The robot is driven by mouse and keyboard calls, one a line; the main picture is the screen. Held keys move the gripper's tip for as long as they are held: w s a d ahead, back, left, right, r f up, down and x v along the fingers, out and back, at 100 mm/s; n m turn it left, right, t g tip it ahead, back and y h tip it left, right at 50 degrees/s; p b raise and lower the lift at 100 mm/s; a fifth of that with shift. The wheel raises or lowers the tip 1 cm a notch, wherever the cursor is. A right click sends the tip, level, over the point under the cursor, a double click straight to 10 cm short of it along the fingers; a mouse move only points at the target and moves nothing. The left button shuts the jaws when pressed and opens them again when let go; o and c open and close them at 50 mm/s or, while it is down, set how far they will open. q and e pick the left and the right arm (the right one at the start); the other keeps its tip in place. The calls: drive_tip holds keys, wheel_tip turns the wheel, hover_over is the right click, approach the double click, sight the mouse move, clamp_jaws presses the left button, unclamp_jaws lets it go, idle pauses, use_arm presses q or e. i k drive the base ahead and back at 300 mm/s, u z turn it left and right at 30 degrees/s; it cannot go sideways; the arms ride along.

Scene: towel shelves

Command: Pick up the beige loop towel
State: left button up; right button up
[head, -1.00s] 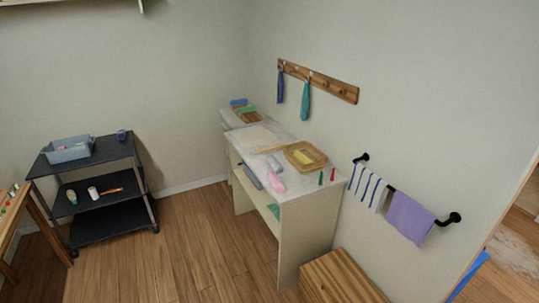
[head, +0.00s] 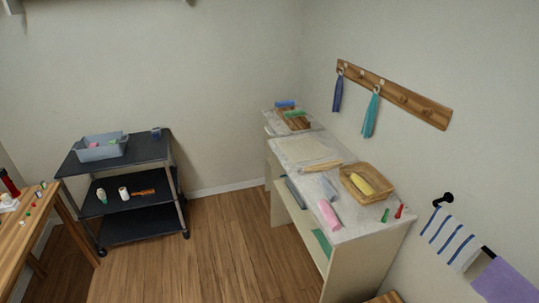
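I see no towel that is clearly a beige loop towel. Two towels hang by loops from the wooden peg rail (head: 400,96) on the right wall: a dark blue one (head: 337,93) and a teal one (head: 370,116). A flat beige piece (head: 306,150) lies on the white counter (head: 345,220); I cannot tell whether it is cloth or a board. Neither of my grippers is in view.
A black cart (head: 133,222) with a grey bin (head: 100,147) stands at the left. A wooden table (head: 22,235) is at the left edge. A striped towel (head: 447,238) and a purple towel (head: 505,284) hang at the lower right. Wooden floor (head: 215,250) is clear between cart and counter.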

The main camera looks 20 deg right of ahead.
sight(331, 164)
drive_tip(key=u, duration=0.1)
drive_tip(key=i, duration=1.05)
drive_tip(key=z, duration=0.2)
